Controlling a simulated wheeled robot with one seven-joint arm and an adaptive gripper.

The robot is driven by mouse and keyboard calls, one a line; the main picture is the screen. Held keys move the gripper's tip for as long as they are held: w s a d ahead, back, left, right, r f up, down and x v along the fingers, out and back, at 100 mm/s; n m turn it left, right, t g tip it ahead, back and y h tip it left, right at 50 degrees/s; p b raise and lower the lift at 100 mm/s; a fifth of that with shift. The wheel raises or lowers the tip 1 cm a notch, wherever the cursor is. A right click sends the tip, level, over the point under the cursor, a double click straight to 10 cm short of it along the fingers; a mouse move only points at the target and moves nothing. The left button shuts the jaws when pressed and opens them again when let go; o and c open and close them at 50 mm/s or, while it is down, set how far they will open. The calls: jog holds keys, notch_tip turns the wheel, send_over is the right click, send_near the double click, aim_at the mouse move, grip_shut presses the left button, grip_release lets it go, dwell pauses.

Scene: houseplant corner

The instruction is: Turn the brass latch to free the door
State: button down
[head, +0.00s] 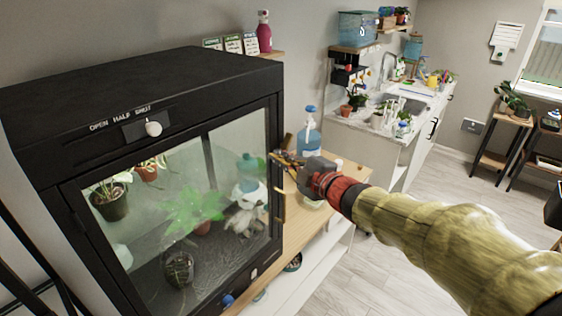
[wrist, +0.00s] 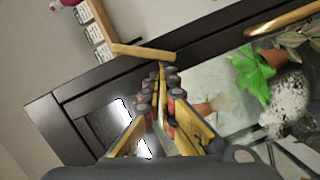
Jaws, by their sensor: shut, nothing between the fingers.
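The black cabinet (head: 175,75) has a framed glass door (head: 190,190) that looks closed. In the wrist view a slim brass bar (wrist: 143,52), which looks like the latch, sticks out past the black door frame (wrist: 75,105). My gripper (head: 284,161) is at the door's right edge in the head view, hiding most of the latch there. In the wrist view my gripper's fingertips (wrist: 165,72) are together and empty, just short of the bar's inner end; I cannot tell if they touch it. A longer brass handle (wrist: 285,20) lies farther along the frame, and shows in the head view (head: 281,206).
Potted plants and a white mottled figure (head: 247,210) stand behind the glass. A white knob (head: 153,128) sits under OPEN, HALF, SHUT labels. A blue bottle (head: 308,130) stands on the wooden bench right of the cabinet, close to my gripper.

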jog(key=shift+f+n+t+b, duration=0.35)
jog(key=shift+n+b, duration=0.45)
jog(key=shift+b, duration=0.6)
jog(key=shift+w+d+f+b, duration=0.1)
jog(key=shift+f+b, duration=0.2)
jog(key=shift+b, duration=0.5)
dwell(0.5)
